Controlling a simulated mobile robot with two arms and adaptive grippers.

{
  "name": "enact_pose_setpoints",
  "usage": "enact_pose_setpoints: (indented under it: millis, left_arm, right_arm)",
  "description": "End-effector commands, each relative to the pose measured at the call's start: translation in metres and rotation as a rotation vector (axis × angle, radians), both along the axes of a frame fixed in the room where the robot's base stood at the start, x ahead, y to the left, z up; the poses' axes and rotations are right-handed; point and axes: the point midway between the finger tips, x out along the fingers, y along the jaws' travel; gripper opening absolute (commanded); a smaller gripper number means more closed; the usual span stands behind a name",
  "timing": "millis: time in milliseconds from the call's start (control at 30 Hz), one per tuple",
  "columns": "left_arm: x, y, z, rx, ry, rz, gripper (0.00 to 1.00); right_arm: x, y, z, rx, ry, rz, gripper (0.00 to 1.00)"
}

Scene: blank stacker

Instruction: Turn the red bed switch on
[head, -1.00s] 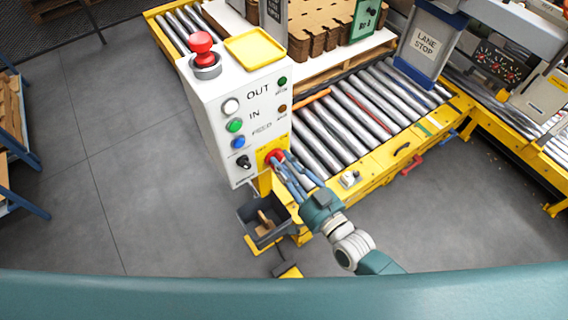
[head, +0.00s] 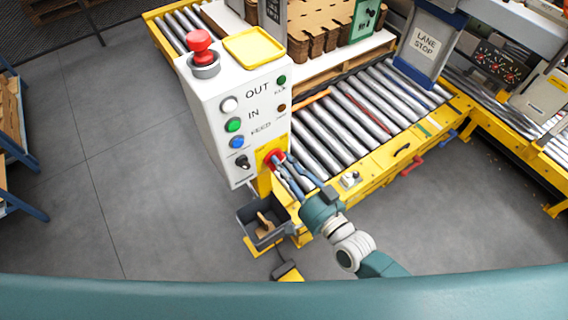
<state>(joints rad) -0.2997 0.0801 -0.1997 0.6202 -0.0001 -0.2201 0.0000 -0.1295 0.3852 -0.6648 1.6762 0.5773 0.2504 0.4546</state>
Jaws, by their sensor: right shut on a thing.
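The red bed switch (head: 274,156) sits on a yellow plate (head: 263,158) at the lower right of the white control box's (head: 210,115) front face. My right gripper (head: 282,164) reaches up to it from the lower right, its fingers shut on the red switch. The fingers cover part of the switch, so its exact setting cannot be made out. My left gripper is not in view.
A red mushroom button (head: 200,42) and a yellow tray (head: 254,46) are on top of the box. White, green and blue buttons and a black knob (head: 242,162) are on its face. A grey bin (head: 250,212) hangs below. The roller conveyor (head: 350,120) lies right.

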Motion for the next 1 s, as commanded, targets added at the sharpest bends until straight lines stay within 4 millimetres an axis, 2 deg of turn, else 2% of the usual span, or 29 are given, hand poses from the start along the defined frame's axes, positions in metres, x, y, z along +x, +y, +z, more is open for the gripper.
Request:
enact_pose_setpoints:
  millis: [100,133,200,233,500,633,1000]
  left_arm:
    - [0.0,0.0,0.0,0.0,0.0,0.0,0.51]
    - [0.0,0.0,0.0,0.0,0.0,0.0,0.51]
    - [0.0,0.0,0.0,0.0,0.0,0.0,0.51]
    - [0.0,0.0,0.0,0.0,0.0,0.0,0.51]
    - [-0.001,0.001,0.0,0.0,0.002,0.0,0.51]
    - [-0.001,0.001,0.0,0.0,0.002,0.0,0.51]
    - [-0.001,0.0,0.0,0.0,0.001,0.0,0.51]
  right_arm:
    - [-0.001,0.0,-0.002,0.0,0.005,0.0,0.0]
    - [-0.001,0.0,-0.002,0.0,0.005,0.0,0.24]
    - [-0.001,0.0,-0.002,0.0,0.005,0.0,0.38]
    - [-0.001,0.0,-0.002,0.001,0.005,0.001,0.4]
    - [-0.001,0.0,-0.001,0.0,0.002,0.0,0.4]
    - [-0.008,-0.005,-0.001,-0.002,0.002,0.0,0.4]
    - [-0.07,-0.047,-0.002,-0.003,0.006,0.001,0.4]
